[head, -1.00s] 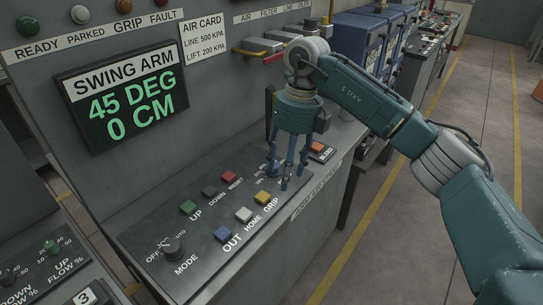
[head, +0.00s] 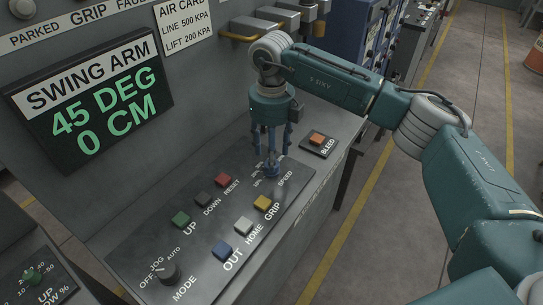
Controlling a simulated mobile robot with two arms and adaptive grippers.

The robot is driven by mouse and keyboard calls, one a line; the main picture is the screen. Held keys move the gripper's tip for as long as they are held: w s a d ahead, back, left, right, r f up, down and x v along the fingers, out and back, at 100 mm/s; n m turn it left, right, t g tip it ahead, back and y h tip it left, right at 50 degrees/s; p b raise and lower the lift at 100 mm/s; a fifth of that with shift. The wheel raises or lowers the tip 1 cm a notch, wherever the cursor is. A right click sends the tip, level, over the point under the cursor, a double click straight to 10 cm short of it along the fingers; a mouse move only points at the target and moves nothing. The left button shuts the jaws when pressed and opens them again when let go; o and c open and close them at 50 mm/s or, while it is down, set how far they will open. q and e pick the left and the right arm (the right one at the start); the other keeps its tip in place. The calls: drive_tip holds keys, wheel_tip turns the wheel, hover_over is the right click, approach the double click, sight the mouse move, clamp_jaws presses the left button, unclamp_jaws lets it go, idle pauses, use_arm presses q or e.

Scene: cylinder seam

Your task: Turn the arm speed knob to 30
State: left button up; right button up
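The speed knob (head: 271,172) is on the sloped black panel, beside the printed word SPEED. It is small and dark, and my fingers largely hide it. Its pointer and most of its scale cannot be read. My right gripper (head: 272,160) comes in from the right and points down over the knob. Its blue fingers are spread apart, with the tips close around the knob; whether they touch it cannot be told. The swing arm display (head: 90,110) reads 45 DEG and 0 CM. My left gripper is not in view.
Red RESET (head: 223,180), black DOWN (head: 203,199) and yellow GRIP (head: 262,202) buttons lie near the fingers. The MODE knob (head: 168,272) is at the front left. An orange BLEED button (head: 317,138) is right of the gripper. Pipe fittings (head: 242,38) stick out behind.

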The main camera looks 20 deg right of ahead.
drive_tip(key=shift+f, duration=1.55)
drive_tip(key=shift+c, duration=0.3)
drive_tip(key=c, duration=1.1)
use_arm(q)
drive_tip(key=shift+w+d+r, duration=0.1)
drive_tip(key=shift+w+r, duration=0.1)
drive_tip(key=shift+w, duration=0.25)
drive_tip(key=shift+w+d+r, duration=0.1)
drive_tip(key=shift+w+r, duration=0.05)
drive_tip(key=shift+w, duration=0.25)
